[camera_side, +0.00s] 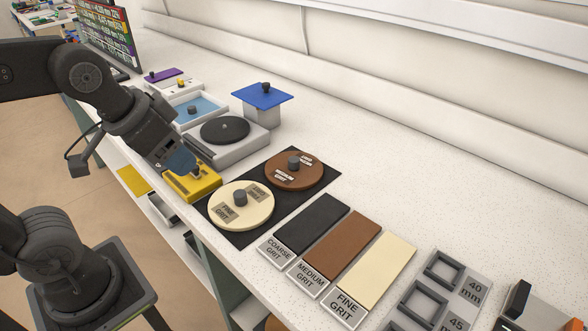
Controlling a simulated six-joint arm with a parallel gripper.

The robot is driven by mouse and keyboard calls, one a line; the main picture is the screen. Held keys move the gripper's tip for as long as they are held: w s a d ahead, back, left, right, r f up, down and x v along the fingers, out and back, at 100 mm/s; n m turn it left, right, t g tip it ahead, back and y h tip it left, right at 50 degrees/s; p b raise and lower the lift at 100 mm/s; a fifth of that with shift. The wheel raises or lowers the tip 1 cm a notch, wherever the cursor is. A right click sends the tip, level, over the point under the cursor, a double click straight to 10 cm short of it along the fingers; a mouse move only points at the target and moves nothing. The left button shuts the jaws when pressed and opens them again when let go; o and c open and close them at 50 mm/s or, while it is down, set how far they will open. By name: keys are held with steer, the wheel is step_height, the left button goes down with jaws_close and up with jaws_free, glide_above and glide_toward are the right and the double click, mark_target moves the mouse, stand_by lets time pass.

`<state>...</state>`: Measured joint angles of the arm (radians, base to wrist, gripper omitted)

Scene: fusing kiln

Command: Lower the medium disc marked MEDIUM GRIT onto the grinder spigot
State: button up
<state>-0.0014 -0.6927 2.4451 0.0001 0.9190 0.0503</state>
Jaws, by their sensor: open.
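The medium disc (310,178) is brown with a dark knob in its centre and small labels, one reading MEDIUM GRIT. It lies flat on a black mat (325,183), behind the cream disc (258,212) marked FINE GRIT. The grinder appears to be the grey unit (240,151) left of the mat.
The yellow block (208,188) stands at the bench's front edge. Behind the grinder are a blue square plate (268,97) on a white stand and a blue-topped tray (208,104). Black, brown and cream sample strips (343,245) lie right of the mat.

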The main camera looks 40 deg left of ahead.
steer(key=w+r+m+g, duration=0.2)
steer(key=w+r+m, duration=0.1)
steer(key=w, duration=0.6)
steer(key=m+g, duration=0.3)
steer(key=m, duration=0.6)
glide_above(294, 159)
steer(key=f, duration=1.6)
steer(key=shift+w+d+f, duration=0.1)
steer(key=shift+w+f, duration=0.15)
steer(key=shift+f, duration=0.1)
steer(key=shift+s+f, duration=0.15)
steer(key=shift+f, duration=1.2)
steer(key=shift+s+f, duration=0.1)
steer(key=shift+f, duration=1.2)
steer(key=shift+c, duration=0.2)
steer(key=c, duration=1)
steer(key=shift+r, duration=0.1)
